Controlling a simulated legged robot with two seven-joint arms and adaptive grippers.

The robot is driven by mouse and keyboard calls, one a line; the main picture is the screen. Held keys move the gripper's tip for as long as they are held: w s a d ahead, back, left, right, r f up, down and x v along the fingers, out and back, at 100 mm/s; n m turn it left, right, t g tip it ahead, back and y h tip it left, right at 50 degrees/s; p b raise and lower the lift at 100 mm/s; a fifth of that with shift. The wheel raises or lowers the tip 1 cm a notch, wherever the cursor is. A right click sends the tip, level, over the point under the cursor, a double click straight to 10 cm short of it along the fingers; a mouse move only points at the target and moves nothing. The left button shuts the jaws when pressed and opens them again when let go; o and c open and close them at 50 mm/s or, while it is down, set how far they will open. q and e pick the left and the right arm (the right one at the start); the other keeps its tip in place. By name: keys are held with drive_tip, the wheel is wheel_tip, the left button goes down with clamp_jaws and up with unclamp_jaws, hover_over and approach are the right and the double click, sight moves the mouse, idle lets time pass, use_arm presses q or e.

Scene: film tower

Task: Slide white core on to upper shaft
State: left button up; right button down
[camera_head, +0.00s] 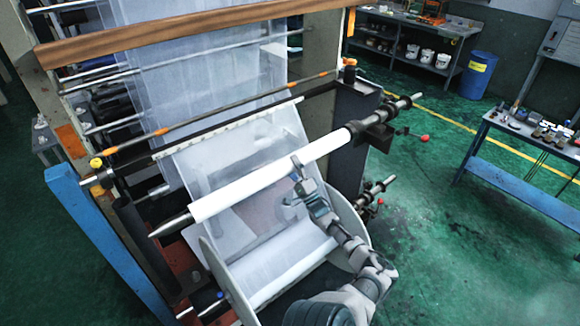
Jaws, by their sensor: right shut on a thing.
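The white core (265,178) is a long white tube lying slantwise across the machine. It sits around the upper shaft, whose grey pointed tip (172,226) sticks out of the core's left end. The core's right end is close to the black holder (370,132) on the right post; I cannot tell if they touch. My right arm comes up from the bottom, and my right gripper (297,166) is at the core's near side, right of its middle, shut on it. The fingertips are partly hidden by the core. My left gripper is not in view.
A full film roll (285,262) between round side plates lies below the core, close to my right arm. A blue post (95,225) stands at left. A blue-shelved table (520,170), a workbench (415,45) and a blue barrel (478,75) stand to the right, across open green floor.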

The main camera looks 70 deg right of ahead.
drive_tip(key=shift+d, duration=0.4)
drive_tip(key=shift+s+b, duration=0.2)
drive_tip(key=shift+b, duration=0.1)
drive_tip(key=shift+s+d+r, duration=0.1)
drive_tip(key=shift+d+r, duration=0.1)
drive_tip(key=shift+c, duration=0.6)
unclamp_jaws()
drive_tip(key=shift+d, duration=0.1)
drive_tip(key=shift+s+d+f, duration=0.15)
drive_tip(key=shift+d+f, duration=0.1)
drive_tip(key=shift+d, duration=0.05)
drive_tip(key=shift+s+a+f, duration=0.1)
drive_tip(key=shift+a+f, duration=0.1)
drive_tip(key=v, duration=1.1)
drive_tip(key=shift+s+f, duration=0.15)
drive_tip(key=shift+f, duration=0.2)
